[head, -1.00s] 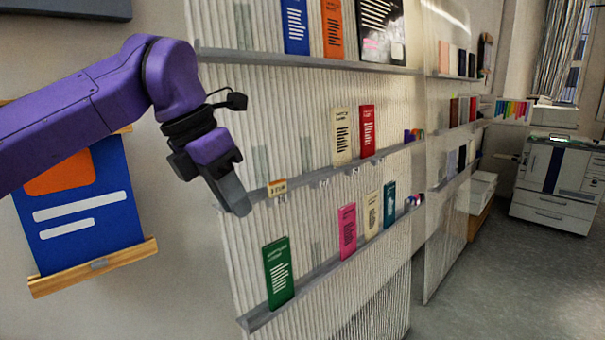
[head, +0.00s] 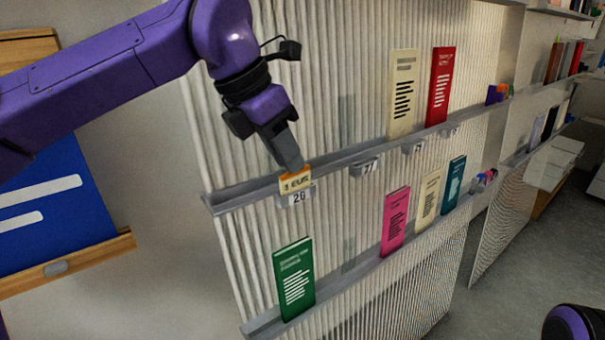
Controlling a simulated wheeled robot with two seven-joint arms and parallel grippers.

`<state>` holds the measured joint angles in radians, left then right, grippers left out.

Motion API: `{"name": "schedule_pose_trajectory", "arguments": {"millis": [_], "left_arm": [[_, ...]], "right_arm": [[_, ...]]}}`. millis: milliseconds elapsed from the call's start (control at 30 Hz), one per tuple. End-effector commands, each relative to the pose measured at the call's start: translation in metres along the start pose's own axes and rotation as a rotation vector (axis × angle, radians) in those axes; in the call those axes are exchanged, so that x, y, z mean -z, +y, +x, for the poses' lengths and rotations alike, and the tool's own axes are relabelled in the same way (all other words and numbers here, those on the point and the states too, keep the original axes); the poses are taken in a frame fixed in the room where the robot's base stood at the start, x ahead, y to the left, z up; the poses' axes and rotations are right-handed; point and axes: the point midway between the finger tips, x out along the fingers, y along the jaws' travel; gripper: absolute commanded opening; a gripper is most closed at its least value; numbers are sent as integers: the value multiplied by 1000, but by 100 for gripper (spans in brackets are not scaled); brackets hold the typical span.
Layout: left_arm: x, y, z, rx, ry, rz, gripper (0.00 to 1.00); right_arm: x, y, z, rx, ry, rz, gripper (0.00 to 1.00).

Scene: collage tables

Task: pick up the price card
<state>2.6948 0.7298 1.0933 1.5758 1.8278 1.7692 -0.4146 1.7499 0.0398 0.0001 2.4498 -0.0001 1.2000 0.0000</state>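The price card (head: 295,181) is a small cream card with an orange top edge and "1 EUR" on it. It stands at the front edge of the upper grey shelf (head: 240,195), just above a grey tag marked "20" (head: 297,198). My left gripper (head: 291,163) points down with its fingertips at the card's top edge. The fingers overlap in this view, so I cannot tell their opening or whether they touch the card. My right gripper is not in view; a purple and black part of mine shows at the bottom right.
Cream (head: 403,95) and red (head: 440,88) booklets stand farther right on the same shelf. A green booklet (head: 294,279) and a pink one (head: 395,221) stand on the lower shelf. A blue poster (head: 45,215) hangs at left. The shelf beside the card is empty.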

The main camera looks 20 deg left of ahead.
Motion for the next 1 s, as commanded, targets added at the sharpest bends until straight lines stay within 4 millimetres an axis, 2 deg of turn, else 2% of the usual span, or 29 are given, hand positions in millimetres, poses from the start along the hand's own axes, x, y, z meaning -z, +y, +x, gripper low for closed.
{"name": "schedule_pose_trajectory", "arguments": {"millis": [33, 100, 200, 300, 367, 433, 467, 867, 1000], "left_arm": [[2, 2, 16, 6, 26, -4, 21], [-1, 6, 31, 11, 35, -6, 21], [-8, 13, 44, 18, 42, -10, 21], [-12, 17, 49, 20, 47, -11, 21], [-14, 18, 50, 21, 47, -10, 21], [-15, 19, 51, 21, 47, -11, 5], [-15, 20, 51, 20, 47, -11, 0], [-16, 20, 49, 20, 44, -12, 0], [-20, 20, 40, 19, 42, -12, 0]], "right_arm": [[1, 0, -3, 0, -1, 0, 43], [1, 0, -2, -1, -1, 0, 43], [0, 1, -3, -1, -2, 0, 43], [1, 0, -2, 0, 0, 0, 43], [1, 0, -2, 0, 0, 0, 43], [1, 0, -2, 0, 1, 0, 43], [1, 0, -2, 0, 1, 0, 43], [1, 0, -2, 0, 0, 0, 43], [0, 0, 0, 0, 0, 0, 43]]}}
